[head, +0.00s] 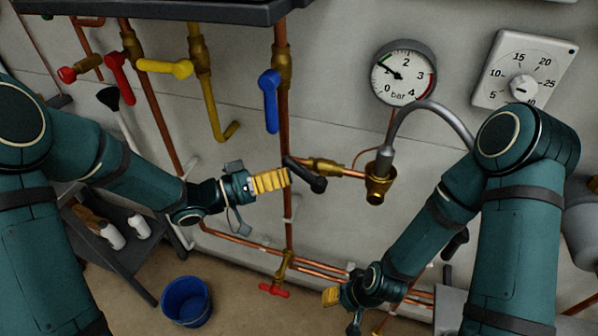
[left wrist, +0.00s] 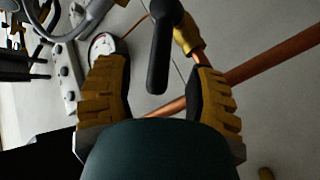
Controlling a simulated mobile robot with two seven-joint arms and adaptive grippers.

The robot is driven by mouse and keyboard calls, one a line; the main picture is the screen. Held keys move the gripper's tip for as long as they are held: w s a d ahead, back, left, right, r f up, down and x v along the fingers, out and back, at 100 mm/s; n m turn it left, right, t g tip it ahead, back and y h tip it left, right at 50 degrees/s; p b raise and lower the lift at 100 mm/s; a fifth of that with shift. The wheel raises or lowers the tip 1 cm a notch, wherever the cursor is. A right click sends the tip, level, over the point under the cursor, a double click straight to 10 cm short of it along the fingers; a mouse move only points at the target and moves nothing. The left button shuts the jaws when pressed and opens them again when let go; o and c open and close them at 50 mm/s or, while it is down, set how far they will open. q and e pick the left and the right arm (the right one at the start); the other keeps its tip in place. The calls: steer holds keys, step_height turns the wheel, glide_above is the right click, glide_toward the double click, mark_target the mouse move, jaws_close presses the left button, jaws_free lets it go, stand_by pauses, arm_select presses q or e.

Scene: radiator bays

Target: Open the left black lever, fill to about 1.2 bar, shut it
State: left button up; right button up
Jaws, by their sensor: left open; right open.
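The left black lever (head: 305,174) sits on a brass valve (head: 325,167) in the copper piping at mid picture. My left gripper (head: 284,178) is open just left of it. In the left wrist view the black lever (left wrist: 158,50) shows between the two spread yellow fingers, with no clear contact. The round pressure gauge (head: 404,73) is up and to the right; its needle points to the upper left, around 1 bar by eye. My right gripper (head: 338,298) is open and empty low down. A second black lever (head: 455,243) is partly hidden behind my right arm.
A blue lever (head: 270,100), a yellow lever (head: 165,68) and red levers (head: 120,78) hang on pipes above left. A grey hose (head: 435,112) arches near my right arm. A red tap (head: 273,290) and a blue bucket (head: 186,301) are below.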

mark_target(299, 171)
arm_select(q)
steer(key=shift+x, duration=2.3)
jaws_close()
